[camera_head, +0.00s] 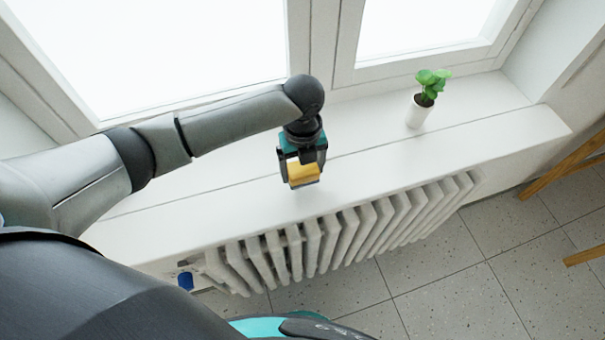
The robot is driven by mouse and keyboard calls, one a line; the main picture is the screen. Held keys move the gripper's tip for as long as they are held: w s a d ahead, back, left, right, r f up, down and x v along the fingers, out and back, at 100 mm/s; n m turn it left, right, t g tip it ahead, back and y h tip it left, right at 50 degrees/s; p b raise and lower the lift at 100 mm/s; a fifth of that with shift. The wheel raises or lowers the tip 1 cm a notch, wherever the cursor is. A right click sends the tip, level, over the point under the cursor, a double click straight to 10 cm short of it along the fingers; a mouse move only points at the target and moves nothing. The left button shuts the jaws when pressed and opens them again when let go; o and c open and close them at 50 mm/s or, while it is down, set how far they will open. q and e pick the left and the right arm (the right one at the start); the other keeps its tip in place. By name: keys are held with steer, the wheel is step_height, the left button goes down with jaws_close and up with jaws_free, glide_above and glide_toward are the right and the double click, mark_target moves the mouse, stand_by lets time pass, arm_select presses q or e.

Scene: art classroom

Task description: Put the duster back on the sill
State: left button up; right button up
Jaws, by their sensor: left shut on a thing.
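The duster (303,174) is a small block with a yellow body and a darker strip along its lower edge. My left gripper (302,168) points down and is shut on it, with a dark finger on each side. The duster is over the white window sill (400,160), near its front edge. I cannot tell whether its underside touches the sill or is slightly above it. My right gripper is not in view.
A small green plant in a white pot (418,112) stands on the sill to the right. A white radiator (350,235) is below the sill's front edge. The window (325,50) is behind. Wooden legs (565,165) stand at the right. The sill between gripper and plant is clear.

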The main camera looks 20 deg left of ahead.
mark_target(302, 177)
arm_select(q)
steer(key=shift+f, duration=1.4)
steer(key=shift+f, duration=0.2)
steer(key=o, duration=1.1)
steer(key=shift+r, duration=0.1)
step_height(302, 177, up, 12)
steer(key=shift+r+p, duration=0.1)
steer(key=shift+p, duration=0.25)
